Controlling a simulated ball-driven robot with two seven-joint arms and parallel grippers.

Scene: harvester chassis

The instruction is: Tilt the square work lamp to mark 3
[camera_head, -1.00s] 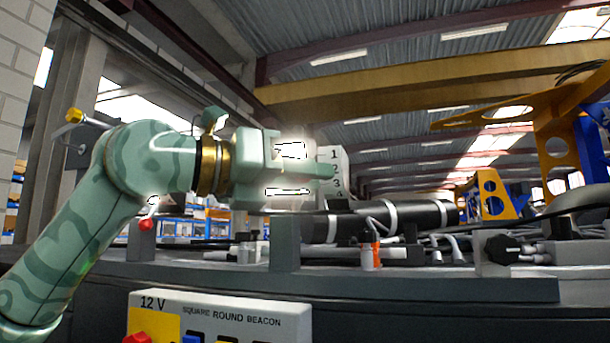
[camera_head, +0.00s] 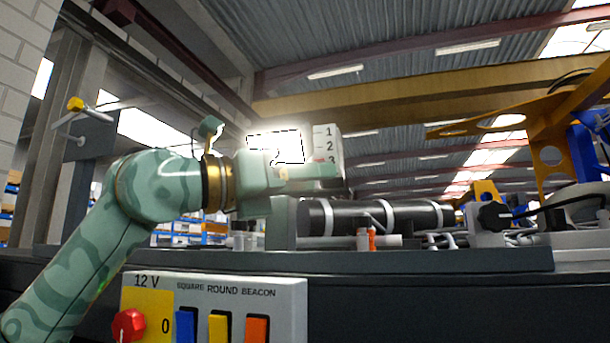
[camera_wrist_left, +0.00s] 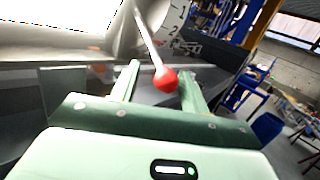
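The square work lamp (camera_head: 275,147) is lit, its glowing face just above my left gripper (camera_head: 322,174) in the head view. Beside it stands a white mark plate (camera_head: 328,145) reading 1, 2, 3; a small reddish patch shows near the 3. In the left wrist view the lamp's glare (camera_wrist_left: 65,15) fills the upper left. A thin rod with a red ball knob (camera_wrist_left: 166,79) comes down between the fingers of my left gripper (camera_wrist_left: 158,70). The fingers are apart, and no clear contact with the knob shows. My right gripper is not in view.
A switch box (camera_head: 245,292) labelled 12 V, SQUARE, ROUND, BEACON stands in front, with a red knob (camera_head: 128,325) and coloured switches. Black cylinders (camera_head: 375,217) and hoses lie on the chassis to the right. A yellow-knobbed lever (camera_head: 75,104) stands at far left.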

